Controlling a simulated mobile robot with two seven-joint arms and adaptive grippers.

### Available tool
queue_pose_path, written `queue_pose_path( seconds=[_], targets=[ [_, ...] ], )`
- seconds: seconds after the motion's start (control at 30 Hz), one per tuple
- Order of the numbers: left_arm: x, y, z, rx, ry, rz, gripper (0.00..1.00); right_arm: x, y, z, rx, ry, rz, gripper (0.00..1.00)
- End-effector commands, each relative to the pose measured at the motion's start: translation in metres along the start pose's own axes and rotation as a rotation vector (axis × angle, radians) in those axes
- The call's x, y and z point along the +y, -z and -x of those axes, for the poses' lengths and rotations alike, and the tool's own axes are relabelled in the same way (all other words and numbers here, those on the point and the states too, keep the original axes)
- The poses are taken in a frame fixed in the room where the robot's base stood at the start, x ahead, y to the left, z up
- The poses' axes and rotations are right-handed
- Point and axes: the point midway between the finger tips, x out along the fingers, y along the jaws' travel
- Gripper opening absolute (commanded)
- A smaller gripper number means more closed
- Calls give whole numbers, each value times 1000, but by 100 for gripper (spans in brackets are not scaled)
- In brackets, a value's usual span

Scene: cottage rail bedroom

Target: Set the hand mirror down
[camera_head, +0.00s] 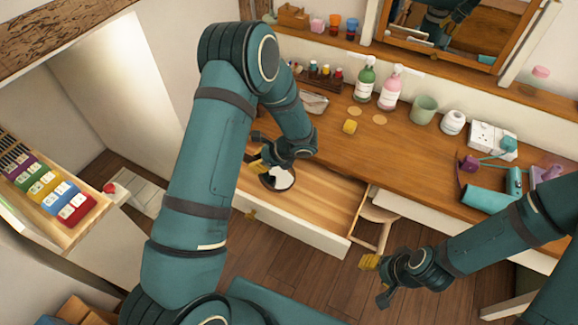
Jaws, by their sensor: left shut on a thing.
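The hand mirror (281,179) has a dark round rim and pale glass. It is over the left part of the open wooden drawer (318,203); I cannot tell whether it touches the drawer floor. My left gripper (257,155) is shut on the hand mirror, just above it, and hides its handle. My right gripper (376,280) is open and empty, above the floor in front of the desk.
The desk top (330,148) behind the drawer carries a green bottle (365,80), a pink bottle (389,88), a green cup (424,109) and a teal hair dryer (490,197). Most of the drawer floor is bare. A stool (378,214) stands right of the drawer.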

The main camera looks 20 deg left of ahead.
Motion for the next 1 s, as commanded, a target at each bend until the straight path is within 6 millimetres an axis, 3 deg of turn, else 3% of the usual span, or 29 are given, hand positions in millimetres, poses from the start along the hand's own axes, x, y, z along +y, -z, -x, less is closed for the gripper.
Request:
queue_pose_path(
  seconds=[0.27, 0.53, 1.0],
  targets=[
    [-16, 6, -12, -50, 130, -121, 0, 1, -1, -2, -2, 0, 1, 52],
    [-16, 39, -45, -51, 134, -124, 0, 4, -1, -11, -1, 0, 2, 52],
    [-17, 73, -78, -50, 134, -122, 0, 7, 0, -19, 4, 0, 2, 52]
  ],
)
